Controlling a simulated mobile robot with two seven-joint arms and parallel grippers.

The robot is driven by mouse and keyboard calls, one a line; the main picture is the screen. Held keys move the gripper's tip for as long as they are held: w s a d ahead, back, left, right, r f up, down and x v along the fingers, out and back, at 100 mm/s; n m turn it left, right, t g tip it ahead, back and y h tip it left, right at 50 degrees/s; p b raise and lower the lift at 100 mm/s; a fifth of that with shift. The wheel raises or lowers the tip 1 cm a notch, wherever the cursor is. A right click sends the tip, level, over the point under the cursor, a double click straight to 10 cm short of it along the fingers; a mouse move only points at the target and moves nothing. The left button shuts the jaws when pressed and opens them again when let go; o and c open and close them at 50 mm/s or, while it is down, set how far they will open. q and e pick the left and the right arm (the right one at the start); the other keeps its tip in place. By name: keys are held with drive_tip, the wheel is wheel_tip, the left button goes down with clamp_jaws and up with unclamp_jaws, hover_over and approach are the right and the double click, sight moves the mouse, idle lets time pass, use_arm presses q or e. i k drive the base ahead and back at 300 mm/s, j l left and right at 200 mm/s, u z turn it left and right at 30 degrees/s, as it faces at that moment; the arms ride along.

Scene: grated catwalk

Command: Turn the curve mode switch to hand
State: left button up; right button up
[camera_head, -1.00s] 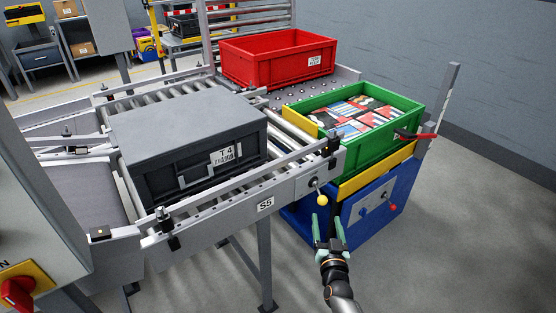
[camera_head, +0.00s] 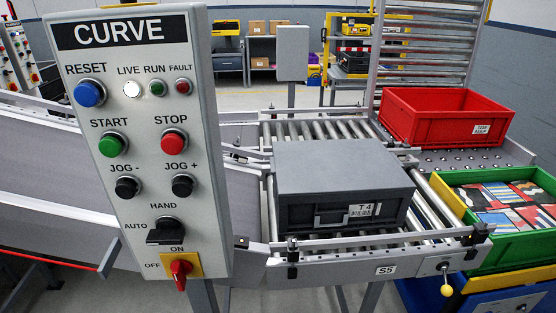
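The curve panel (camera_head: 146,60) is a tall grey-white box at the left of the head view, headed CURVE. Its mode switch (camera_head: 166,232) is a black knob low on the panel, with AUTO at its left and HAND above it. The knob's handle lies roughly sideways, its left end toward AUTO. Below it is a red rotary switch (camera_head: 181,270) on a yellow plate marked ON and OFF. Neither of my grippers is in view.
Above the mode switch are black jog buttons (camera_head: 128,187), a green start button (camera_head: 112,144), a red stop button (camera_head: 174,141) and a blue reset button (camera_head: 90,93). A dark grey crate (camera_head: 340,170) sits on rollers to the right. Red (camera_head: 440,115) and green (camera_head: 515,248) crates stand farther right.

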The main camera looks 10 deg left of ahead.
sight(168, 231)
drive_tip(key=u, duration=1)
